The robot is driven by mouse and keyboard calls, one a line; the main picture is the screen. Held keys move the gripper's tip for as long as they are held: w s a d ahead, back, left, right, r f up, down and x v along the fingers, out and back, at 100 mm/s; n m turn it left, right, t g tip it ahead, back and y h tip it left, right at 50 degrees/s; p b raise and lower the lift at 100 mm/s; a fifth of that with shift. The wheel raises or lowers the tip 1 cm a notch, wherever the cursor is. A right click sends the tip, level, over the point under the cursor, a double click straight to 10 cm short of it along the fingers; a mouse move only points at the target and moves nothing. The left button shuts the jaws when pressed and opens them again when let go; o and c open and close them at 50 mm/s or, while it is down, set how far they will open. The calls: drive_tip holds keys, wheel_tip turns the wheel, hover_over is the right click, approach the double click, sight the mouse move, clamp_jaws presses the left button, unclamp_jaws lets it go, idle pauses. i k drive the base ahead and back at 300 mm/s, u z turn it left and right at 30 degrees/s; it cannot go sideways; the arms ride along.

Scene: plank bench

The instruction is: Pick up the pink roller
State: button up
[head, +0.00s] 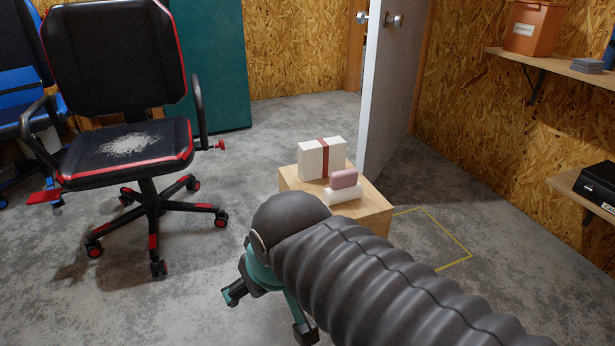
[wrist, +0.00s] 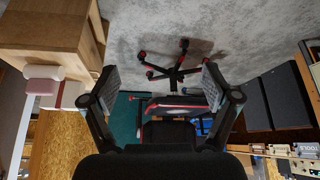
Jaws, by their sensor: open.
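The pink roller (head: 344,179) lies on its side on top of a white roller-shaped piece (head: 343,195), near the front right of a small wooden block table (head: 300,187). In the wrist view, which is upside down, the pink roller (wrist: 41,87) shows at the far left, beyond my left-hand finger. My gripper (head: 268,312) is open and empty, in front of and to the left of the wooden table, apart from the roller. The wrist view shows its two fingers spread wide (wrist: 160,82) with nothing between them.
A white box with a red band (head: 322,157) stands right behind the roller. A black and red office chair (head: 120,160) stands at the left. A white open door (head: 388,95) is behind the table. Shelves (head: 560,66) line the right wall. Concrete floor between chair and table is clear.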

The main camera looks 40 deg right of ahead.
sight(345, 186)
drive_tip(key=z, duration=0.6)
drive_tip(key=i, duration=0.2)
drive_tip(key=u, duration=1.85)
drive_tip(key=i, duration=0.45)
drive_tip(key=z, duration=2.35)
